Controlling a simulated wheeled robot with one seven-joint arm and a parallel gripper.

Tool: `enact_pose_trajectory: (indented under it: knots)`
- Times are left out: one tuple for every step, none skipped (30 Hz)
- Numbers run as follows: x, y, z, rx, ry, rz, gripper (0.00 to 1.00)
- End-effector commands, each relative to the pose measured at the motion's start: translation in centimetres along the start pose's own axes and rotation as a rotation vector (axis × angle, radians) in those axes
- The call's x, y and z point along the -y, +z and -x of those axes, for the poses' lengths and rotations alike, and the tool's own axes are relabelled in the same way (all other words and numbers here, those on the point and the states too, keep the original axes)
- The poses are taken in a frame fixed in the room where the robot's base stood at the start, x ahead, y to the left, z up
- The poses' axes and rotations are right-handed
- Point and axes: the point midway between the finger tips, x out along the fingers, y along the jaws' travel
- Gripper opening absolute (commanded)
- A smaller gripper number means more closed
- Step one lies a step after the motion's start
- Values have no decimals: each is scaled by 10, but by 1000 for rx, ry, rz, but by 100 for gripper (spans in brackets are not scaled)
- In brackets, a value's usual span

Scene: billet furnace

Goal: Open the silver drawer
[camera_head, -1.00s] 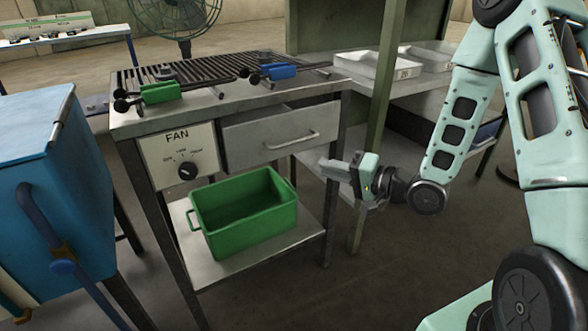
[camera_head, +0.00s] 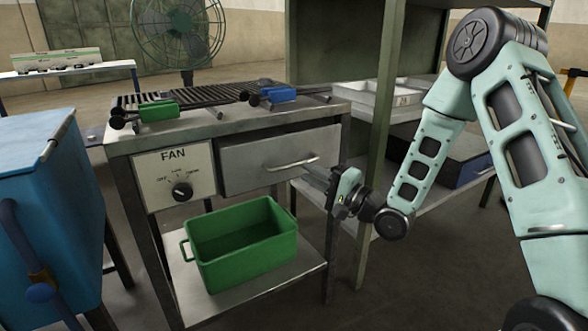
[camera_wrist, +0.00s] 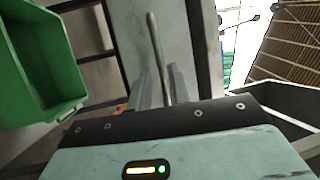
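The silver drawer (camera_head: 250,172) sits under the metal worktop, right of the FAN panel. Its front looks about flush with the table frame; I cannot tell if a small gap exists. Its bar handle (camera_head: 291,164) runs across the front, and it also shows in the wrist view (camera_wrist: 156,50). My gripper (camera_head: 314,178) is just in front of the handle's right end. In the wrist view my gripper (camera_wrist: 160,88) has its two fingers apart, with the handle lined up between them. Contact with the handle cannot be made out.
A green bin (camera_head: 243,262) stands on the lower shelf below the drawer. A FAN panel with a knob (camera_head: 182,192) is left of it. A green post (camera_head: 383,130) and a shelf with white trays (camera_head: 378,92) stand right. A blue cabinet (camera_head: 35,190) is at left.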

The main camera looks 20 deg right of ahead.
Motion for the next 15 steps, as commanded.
enact_pose_trajectory:
  knots:
    - [-1,1,-11,4,-3,4,19]
    - [-1,1,-17,3,-3,3,19]
    - [-1,1,-24,4,-3,2,19]
    - [-1,1,-28,3,-3,2,19]
    - [-1,1,-33,3,-3,2,19]
    - [-1,1,-38,3,-1,3,19]
    - [-1,1,-42,3,-2,2,19]
    - [-1,0,-45,2,-1,2,19]
    - [-1,0,-49,1,-1,2,19]
    - [-1,0,-51,2,0,2,19]
    - [-1,0,-53,2,0,2,19]
    - [0,0,-55,2,0,2,19]
    - [0,0,-56,1,0,2,19]
    - [0,0,-56,1,0,2,19]
    - [0,0,-57,1,0,2,19]
